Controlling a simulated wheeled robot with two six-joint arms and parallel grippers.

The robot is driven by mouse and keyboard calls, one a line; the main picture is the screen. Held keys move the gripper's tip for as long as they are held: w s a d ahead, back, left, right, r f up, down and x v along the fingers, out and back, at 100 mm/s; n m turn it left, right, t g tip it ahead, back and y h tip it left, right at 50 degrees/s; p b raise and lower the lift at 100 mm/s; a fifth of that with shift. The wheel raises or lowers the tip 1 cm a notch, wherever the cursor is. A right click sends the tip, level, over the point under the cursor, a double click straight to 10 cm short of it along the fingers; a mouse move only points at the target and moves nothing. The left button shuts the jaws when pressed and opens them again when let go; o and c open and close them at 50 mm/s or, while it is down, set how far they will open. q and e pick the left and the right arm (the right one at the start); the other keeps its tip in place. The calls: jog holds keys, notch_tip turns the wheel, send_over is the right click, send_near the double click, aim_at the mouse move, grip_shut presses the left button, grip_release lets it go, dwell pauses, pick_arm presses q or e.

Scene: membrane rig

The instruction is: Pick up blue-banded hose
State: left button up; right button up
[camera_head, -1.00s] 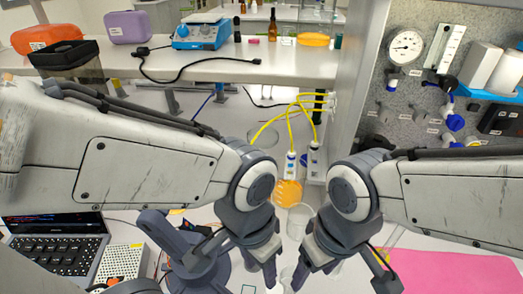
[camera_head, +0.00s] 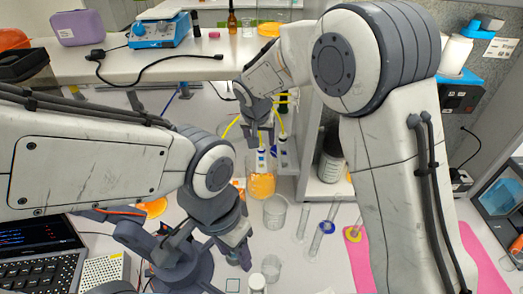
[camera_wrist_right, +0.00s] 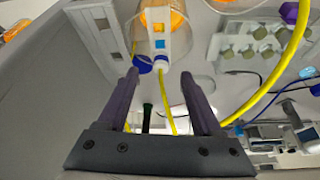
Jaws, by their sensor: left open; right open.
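Two yellow hoses show in the head view, a left one (camera_head: 231,126) and a right one (camera_head: 282,122). They arch near white pump-like fittings; the left fitting (camera_head: 261,162) has a blue mark. In the right wrist view a yellow hose (camera_wrist_right: 166,104) runs down from a white fitting (camera_wrist_right: 159,42) with blue parts, appearing between the open fingers. A second yellow hose (camera_wrist_right: 278,82) curves at the right. My right gripper (camera_head: 262,138) is open beside the hoses, also in the wrist view (camera_wrist_right: 160,78). My left gripper (camera_head: 241,262) is open, low, away from them.
A beaker of orange liquid (camera_head: 261,186) stands below the fittings, with an empty beaker (camera_head: 275,210) beside it. Glass tubes (camera_head: 322,238) and a pink mat (camera_head: 367,262) lie to the right. A white shelf (camera_head: 200,70) stands behind.

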aim_at(261, 148)
jog(key=shift+x, duration=0.75)
jog(key=shift+w+f+p, duration=0.15)
jog(key=shift+f+p, duration=0.05)
jog(key=shift+p, duration=0.25)
jog(key=p+x, duration=0.2)
jog(key=x, duration=0.2)
jog(key=shift+w, duration=0.25)
jog(key=shift+w+f, duration=0.1)
jog(key=shift+f, duration=0.2)
grip_shut()
